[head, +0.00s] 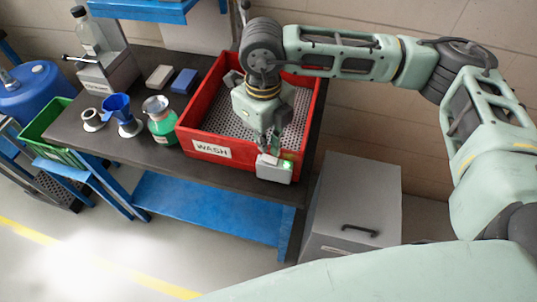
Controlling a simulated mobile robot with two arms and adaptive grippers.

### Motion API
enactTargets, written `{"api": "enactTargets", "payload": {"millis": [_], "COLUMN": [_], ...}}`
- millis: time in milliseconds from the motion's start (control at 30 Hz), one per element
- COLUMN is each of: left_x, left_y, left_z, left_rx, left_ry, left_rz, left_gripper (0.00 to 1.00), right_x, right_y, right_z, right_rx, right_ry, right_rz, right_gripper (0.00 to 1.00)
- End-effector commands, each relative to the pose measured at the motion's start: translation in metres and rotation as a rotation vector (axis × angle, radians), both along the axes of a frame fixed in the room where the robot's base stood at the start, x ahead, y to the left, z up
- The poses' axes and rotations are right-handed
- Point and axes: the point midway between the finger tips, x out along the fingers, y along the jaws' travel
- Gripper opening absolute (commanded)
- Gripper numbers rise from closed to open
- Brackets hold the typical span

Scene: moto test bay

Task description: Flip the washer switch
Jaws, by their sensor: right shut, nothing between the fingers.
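The washer is a red open tub (200,122) with a "WASH" label on its front wall and a perforated tray inside. A small light-grey switch box (273,172) is at the tub's front right corner, with a lit green light on its right side. My right gripper (269,155) reaches down over the tub, shut and empty, with its fingertips at the top of the switch box. Contact between the fingertips and the switch is too small to tell. The fingers hide part of the switch. My left gripper is not in view.
On the dark bench (75,125), left of the tub, stand a green bottle (163,127), a blue funnel (118,106) and a blue block (184,81). A grey cabinet (352,205) stands on the floor at right. A green crate (45,122) and blue drum (38,92) are at left.

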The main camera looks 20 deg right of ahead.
Motion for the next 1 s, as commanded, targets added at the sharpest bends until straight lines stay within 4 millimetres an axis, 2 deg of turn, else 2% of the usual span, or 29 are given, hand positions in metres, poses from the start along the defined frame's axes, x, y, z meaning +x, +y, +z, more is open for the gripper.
{"api": "enactTargets", "payload": {"millis": [533, 1000], "left_x": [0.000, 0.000], "left_y": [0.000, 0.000], "left_z": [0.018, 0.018], "left_rx": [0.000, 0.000], "left_ry": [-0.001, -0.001], "left_rz": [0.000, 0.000], "left_gripper": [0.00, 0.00], "right_x": [0.001, 0.001], "right_y": [0.000, 0.000], "right_z": [0.046, 0.049], "right_rx": [0.000, 0.000], "right_ry": [-0.003, -0.002], "right_rz": [0.000, 0.000], "right_gripper": [0.00, 0.00]}}
